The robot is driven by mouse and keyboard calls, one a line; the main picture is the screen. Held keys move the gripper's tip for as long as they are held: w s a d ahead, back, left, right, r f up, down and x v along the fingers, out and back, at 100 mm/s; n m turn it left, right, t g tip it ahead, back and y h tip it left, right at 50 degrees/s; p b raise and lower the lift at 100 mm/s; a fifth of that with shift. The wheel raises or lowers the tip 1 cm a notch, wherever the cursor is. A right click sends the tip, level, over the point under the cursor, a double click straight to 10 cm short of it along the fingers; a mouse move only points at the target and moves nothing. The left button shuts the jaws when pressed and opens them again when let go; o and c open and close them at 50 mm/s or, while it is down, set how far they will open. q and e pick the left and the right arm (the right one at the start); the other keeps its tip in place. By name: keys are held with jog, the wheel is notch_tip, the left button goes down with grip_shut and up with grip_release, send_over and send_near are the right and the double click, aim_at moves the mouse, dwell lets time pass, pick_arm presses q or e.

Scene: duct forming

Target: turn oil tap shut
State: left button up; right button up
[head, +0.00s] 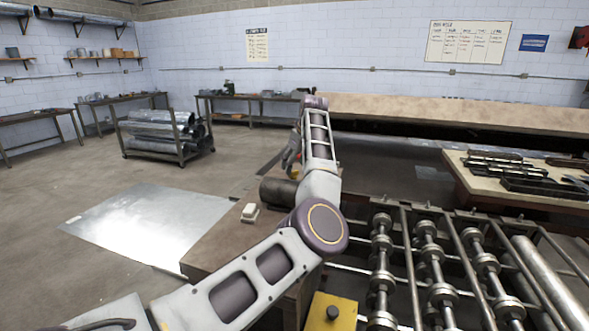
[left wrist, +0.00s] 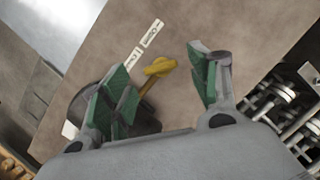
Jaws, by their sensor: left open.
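The oil tap's yellow handle (left wrist: 161,66) shows in the left wrist view, on a yellow stem slanting up and to the right. My left gripper (left wrist: 158,60) is open, with green-padded fingers to either side of the handle. I cannot tell whether either finger touches it. A dark cylinder (left wrist: 83,103) lies partly hidden behind the left fingers. A white label strip (left wrist: 151,33) with small, unreadable print lies beyond the handle. In the head view the dark cylinder (head: 276,191) lies on the brown bench, with a bit of yellow above it beside my left gripper (head: 288,160).
A small pale block (head: 250,212) sits on the brown bench (head: 222,243). A roller machine (head: 430,262) stands close on the right, with a yellow box (head: 331,312) at its near left. A metal sheet (head: 140,225) lies on the floor, left. A pipe cart (head: 160,137) stands behind.

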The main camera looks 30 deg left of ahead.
aim_at(294, 175)
pick_arm(q)
jog(key=shift+x, duration=1.35)
jog(key=shift+c, duration=0.2)
jog(key=c, duration=1)
